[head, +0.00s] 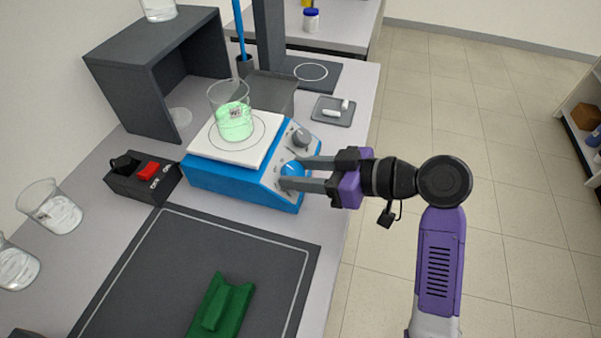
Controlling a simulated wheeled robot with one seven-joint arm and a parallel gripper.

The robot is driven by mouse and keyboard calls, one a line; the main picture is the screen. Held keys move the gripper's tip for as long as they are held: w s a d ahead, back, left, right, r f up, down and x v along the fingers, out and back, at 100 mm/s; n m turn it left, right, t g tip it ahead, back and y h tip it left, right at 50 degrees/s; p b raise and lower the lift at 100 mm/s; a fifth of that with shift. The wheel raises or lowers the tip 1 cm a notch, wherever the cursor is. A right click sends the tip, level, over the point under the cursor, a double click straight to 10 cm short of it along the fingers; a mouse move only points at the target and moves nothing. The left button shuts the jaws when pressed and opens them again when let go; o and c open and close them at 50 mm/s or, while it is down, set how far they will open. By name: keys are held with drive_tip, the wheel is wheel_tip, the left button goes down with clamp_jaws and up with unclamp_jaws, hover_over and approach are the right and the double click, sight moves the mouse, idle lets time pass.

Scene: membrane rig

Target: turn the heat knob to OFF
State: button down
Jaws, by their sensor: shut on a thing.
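The blue hot plate (231,185) with a white top stands on the bench. Two knobs are on its right-hand sloped panel: a grey knob (301,138) farther back and a blue knob (292,170) nearer. My gripper (291,172) reaches in from the right, its two fingers on either side of the blue knob, shut on it. The fingers partly hide the panel and its markings. I cannot read which knob is for heat or where the blue knob points. A glass beaker (233,118) with green liquid stands on the white top.
A switch box (143,179) with a red rocker stands left of the hot plate. A dark mat (180,265) with a green holder (222,305) lies in front. A small tray (334,111) with white pieces sits behind. Glass beakers (52,208) stand at left. Floor at right is clear.

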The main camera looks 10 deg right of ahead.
drive_tip(key=shift+r, duration=0.1)
idle(0.3)
drive_tip(key=c, duration=0.8)
unclamp_jaws()
drive_tip(key=shift+v, duration=3.9)
